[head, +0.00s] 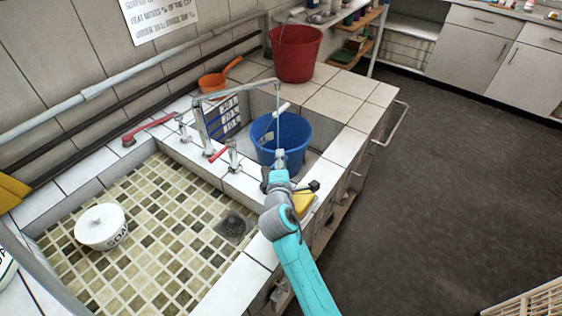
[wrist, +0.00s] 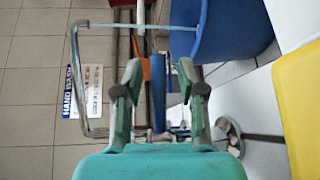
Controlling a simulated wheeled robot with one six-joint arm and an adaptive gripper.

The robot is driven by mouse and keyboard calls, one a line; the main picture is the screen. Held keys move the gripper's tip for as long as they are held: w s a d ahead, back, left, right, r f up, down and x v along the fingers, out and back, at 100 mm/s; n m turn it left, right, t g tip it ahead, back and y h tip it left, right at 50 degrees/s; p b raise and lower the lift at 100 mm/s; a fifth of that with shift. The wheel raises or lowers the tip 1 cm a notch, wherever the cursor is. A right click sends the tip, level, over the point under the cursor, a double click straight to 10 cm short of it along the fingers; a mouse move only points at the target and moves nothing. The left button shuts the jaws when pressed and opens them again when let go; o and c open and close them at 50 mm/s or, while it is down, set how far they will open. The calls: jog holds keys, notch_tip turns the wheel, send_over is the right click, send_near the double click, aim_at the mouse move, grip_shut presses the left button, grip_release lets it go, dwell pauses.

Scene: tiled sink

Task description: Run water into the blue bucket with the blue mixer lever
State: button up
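The blue bucket (head: 294,135) stands upright in the small basin below the end of the metal tap spout (head: 240,88). In the wrist view, the bucket (wrist: 225,28) is at the upper right and the spout (wrist: 76,60) is at the left. My gripper (head: 280,156) is at the bucket's near side in the head view. In the wrist view, my gripper (wrist: 159,76) has its fingers apart. A narrow blue bar, perhaps the mixer lever (wrist: 158,95), shows between them; I cannot tell whether they touch it. The blue lever is not distinguishable in the head view.
A red bucket (head: 297,55) and orange scoop (head: 217,83) stand on the tiles behind. A white soap pot (head: 101,226) sits in the large tiled basin at left. A yellow object (head: 304,202) lies beside my arm.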

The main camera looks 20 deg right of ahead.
jog(key=v, duration=1.2)
jog(key=shift+w, duration=0.1)
dwell(5.2)
jog(key=shift+w, duration=0.45)
jog(key=shift+d, duration=0.1)
jog(key=x, duration=1)
jog(key=shift+w+f, duration=0.1)
jog(key=shift+w, duration=0.25)
